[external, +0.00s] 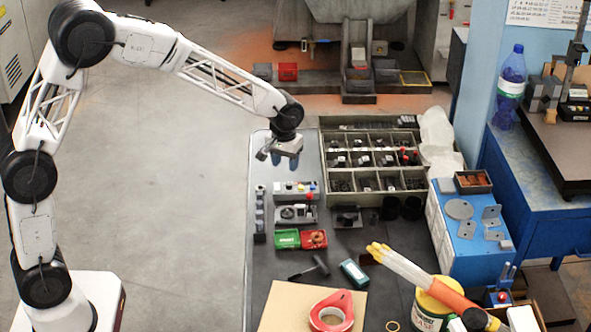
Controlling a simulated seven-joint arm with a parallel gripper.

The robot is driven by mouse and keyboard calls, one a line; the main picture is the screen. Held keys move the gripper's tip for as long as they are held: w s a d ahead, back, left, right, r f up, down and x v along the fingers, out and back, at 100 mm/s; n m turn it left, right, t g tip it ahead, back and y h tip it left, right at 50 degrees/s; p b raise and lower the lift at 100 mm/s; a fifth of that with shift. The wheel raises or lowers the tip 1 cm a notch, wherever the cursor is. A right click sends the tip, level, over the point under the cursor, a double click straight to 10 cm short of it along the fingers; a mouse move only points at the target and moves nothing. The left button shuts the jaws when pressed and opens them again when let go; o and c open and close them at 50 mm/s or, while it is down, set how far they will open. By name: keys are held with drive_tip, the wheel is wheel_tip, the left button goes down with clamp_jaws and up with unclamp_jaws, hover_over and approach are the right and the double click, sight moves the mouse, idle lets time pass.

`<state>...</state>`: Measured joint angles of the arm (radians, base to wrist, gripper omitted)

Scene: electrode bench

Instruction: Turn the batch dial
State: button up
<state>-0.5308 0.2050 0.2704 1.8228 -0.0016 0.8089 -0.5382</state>
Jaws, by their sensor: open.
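My gripper (281,157) hangs in the air over the far left part of the dark bench. Its jaws are open and I see nothing between them. Below it on the bench is a small control box with coloured buttons (295,190). Just nearer is a grey unit with a round dark part (289,212), which may be the batch dial; its markings are too small to read. My gripper is above and beyond both units, apart from them.
A compartment tray (372,186) with small parts stands right of the gripper. Green (286,239) and red (314,238) trays, a hammer (311,268) and a red tape roll (331,312) lie nearer. A blue box (476,245) and a yellow-lidded tub (433,308) stand at right.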

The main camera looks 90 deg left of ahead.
sight(289, 184)
drive_tip(key=a+f+m, duration=0.2)
drive_tip(key=a+m, duration=0.1)
drive_tip(key=a+f+m, duration=0.3)
drive_tip(key=w+a+f+m, duration=0.1)
drive_tip(key=a+f+m, duration=0.2)
drive_tip(key=shift+w+a+f, duration=0.1)
drive_tip(key=shift+a, duration=0.3)
drive_tip(key=shift+f, duration=3.9)
clamp_jaws()
